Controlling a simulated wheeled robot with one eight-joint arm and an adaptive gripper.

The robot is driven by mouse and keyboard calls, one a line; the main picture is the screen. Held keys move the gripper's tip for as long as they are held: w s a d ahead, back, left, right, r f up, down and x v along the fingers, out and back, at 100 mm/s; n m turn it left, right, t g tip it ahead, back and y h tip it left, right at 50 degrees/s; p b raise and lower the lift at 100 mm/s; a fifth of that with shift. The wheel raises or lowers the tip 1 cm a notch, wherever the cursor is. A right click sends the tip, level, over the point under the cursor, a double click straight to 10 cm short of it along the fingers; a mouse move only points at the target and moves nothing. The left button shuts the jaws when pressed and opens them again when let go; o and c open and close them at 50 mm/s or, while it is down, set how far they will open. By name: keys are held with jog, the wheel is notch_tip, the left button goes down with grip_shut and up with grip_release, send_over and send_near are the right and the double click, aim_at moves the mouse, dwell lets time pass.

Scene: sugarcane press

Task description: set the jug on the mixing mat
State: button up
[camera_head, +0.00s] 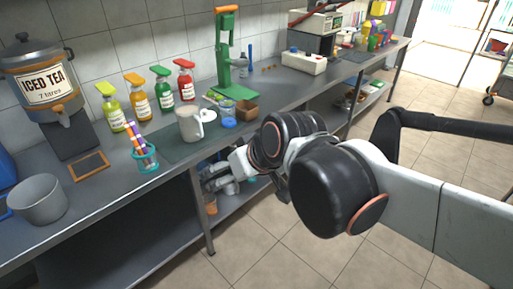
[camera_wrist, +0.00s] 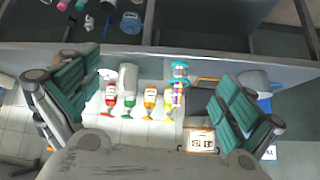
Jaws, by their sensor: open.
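The pale grey jug (camera_head: 189,125) stands upright on the counter, its handle to the right in the head view. Its base appears to be on the dark green mixing mat (camera_head: 176,152). In the wrist view the jug (camera_wrist: 128,77) shows between the fingers, beyond the counter edge. My gripper (camera_head: 212,178) is at the counter's front edge, lower and nearer than the jug and apart from it. In the wrist view my gripper (camera_wrist: 160,78) has its fingers wide apart, with nothing held.
A cup of straws (camera_head: 146,156) stands left of the jug. A blue-lidded jar (camera_head: 229,116) and brown box (camera_head: 247,110) stand right. Several syrup bottles (camera_head: 161,88) line up behind, beside the green press (camera_head: 227,60). A grey bucket (camera_head: 38,199) is far left.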

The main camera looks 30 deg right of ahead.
jog(key=s+d+f+m+h, duration=0.1)
jog(key=s+d+f, duration=0.1)
jog(key=s, duration=0.4)
jog(key=shift+s+d+g+h, duration=0.25)
jog(key=shift+d+g+h, duration=0.15)
jog(key=shift+d, duration=0.1)
